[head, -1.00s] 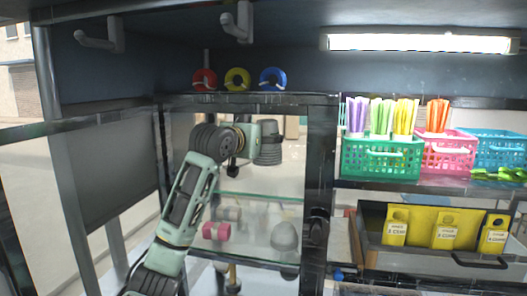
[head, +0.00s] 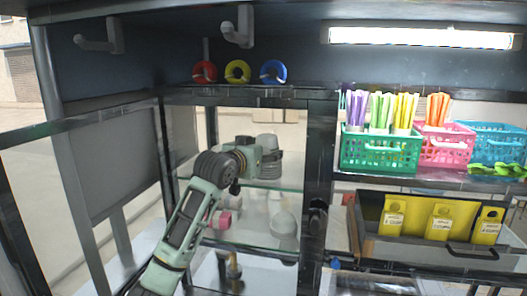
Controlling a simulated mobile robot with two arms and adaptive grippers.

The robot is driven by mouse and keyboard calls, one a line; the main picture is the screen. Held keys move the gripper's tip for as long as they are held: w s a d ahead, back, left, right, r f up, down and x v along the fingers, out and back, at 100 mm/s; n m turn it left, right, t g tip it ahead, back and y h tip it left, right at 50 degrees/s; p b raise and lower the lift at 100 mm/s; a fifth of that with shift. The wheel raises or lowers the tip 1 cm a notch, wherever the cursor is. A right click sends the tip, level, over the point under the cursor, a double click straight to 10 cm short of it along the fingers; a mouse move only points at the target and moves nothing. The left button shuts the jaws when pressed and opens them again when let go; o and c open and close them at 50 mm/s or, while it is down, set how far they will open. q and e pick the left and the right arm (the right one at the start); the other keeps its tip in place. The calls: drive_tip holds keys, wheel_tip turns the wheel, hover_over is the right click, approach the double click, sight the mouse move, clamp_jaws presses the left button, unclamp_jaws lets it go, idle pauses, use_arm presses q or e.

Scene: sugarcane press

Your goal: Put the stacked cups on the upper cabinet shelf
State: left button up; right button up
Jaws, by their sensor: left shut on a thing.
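My left gripper (head: 262,161) is shut on the stacked cups (head: 269,166), a grey ribbed stack held upright. The fingers partly hide its left side. The stack is at the open cabinet (head: 320,150), and its base is about level with the upper glass shelf (head: 300,185). I cannot tell whether it touches the shelf. My right gripper is not in view.
A pink roll (head: 222,219) and a pale dome-shaped thing (head: 284,223) are lower in the cabinet. Red, yellow and blue rings (head: 238,72) are on top. Right are a green basket (head: 362,151) and a drawer with yellow cartons (head: 440,222).

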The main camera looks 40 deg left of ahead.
use_arm(q)
drive_tip(key=shift+f, duration=0.15)
drive_tip(key=o, duration=1.2)
drive_tip(key=shift+r, duration=0.25)
drive_tip(key=shift+s+d+f+b, duration=0.1)
drive_tip(key=shift+s+f+b, duration=0.05)
drive_tip(key=shift+s+b, duration=0.15)
drive_tip(key=b+v, duration=0.6)
drive_tip(key=v, duration=0.5)
drive_tip(key=shift+s, duration=0.25)
